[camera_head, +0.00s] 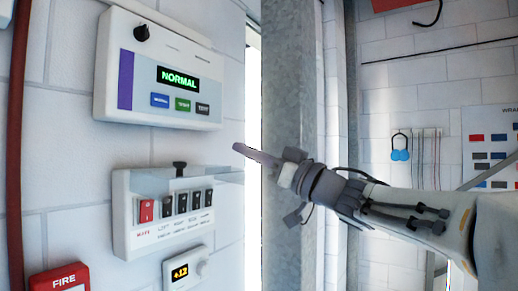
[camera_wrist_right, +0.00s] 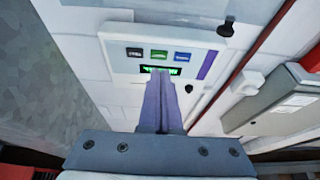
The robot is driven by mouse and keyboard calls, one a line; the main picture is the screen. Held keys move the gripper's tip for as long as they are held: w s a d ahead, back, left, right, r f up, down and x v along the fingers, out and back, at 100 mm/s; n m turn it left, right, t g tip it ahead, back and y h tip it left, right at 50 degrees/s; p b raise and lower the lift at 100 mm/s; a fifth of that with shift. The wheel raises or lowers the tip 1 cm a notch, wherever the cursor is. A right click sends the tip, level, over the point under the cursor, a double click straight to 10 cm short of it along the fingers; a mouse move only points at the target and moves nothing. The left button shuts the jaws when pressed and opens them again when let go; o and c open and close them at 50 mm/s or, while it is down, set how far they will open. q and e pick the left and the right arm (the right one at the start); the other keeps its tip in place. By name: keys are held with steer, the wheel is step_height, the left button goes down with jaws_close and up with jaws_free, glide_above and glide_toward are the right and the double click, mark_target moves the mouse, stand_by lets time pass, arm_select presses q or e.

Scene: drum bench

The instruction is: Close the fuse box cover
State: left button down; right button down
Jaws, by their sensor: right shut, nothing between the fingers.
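The fuse box (camera_head: 160,240) is a white box on the wall with a red switch and several black ones. Its clear cover (camera_head: 215,176) is open, sticking out from the box's top edge above the switches, with a black handle (camera_head: 180,167). In the wrist view a black knob, apparently that handle (camera_wrist_right: 226,27), shows at the top beside a grey translucent strip. My right gripper (camera_head: 238,148) is shut and empty, its tip above and right of the cover, apart from it. It points at the wall in the wrist view (camera_wrist_right: 160,82). My left gripper is out of view.
A panel reading NORMAL (camera_head: 150,75) hangs above the fuse box and also shows in the wrist view (camera_wrist_right: 120,70). A small display box (camera_head: 185,270) and a red FIRE box (camera_head: 60,280) sit below. A grey metal column (camera_head: 290,70) stands behind my right arm.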

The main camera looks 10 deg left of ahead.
mark_target(198, 174)
steer(key=a, duration=0.1)
steer(key=w+a+f+p, duration=0.1)
steer(key=a, duration=0.1)
steer(key=a+f+p, duration=0.1)
steer(key=shift+w+a+f, duration=0.15)
steer(key=shift+w+a, duration=0.05)
steer(key=shift+w, duration=0.1)
